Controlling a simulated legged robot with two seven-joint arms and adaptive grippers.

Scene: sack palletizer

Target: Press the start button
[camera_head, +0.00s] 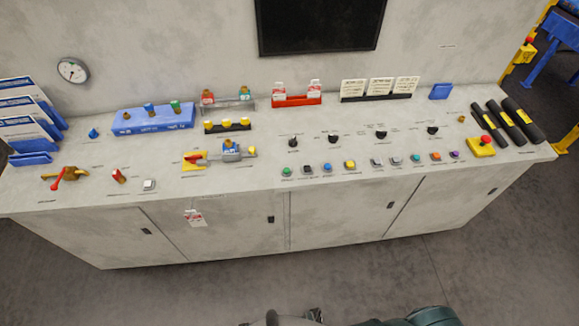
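A row of small push buttons runs along the front of the console top. From left to right there is a green button (287,171), a black one (308,170), a blue one (327,168) and a yellow one (350,165). Further right are grey ones, then a teal button (415,158), an orange one (436,156) and a purple one (454,154). Their labels are too small to read, so I cannot tell by text which is the start button. Neither gripper can be made out; only parts of my body show at the bottom edge.
The grey console (240,185) stands against a wall below a dark screen (318,24). Black knobs (333,137) sit behind the buttons. A red emergency button on a yellow box (481,149) is at right, a red-handled valve (64,177) at left. The floor in front is clear.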

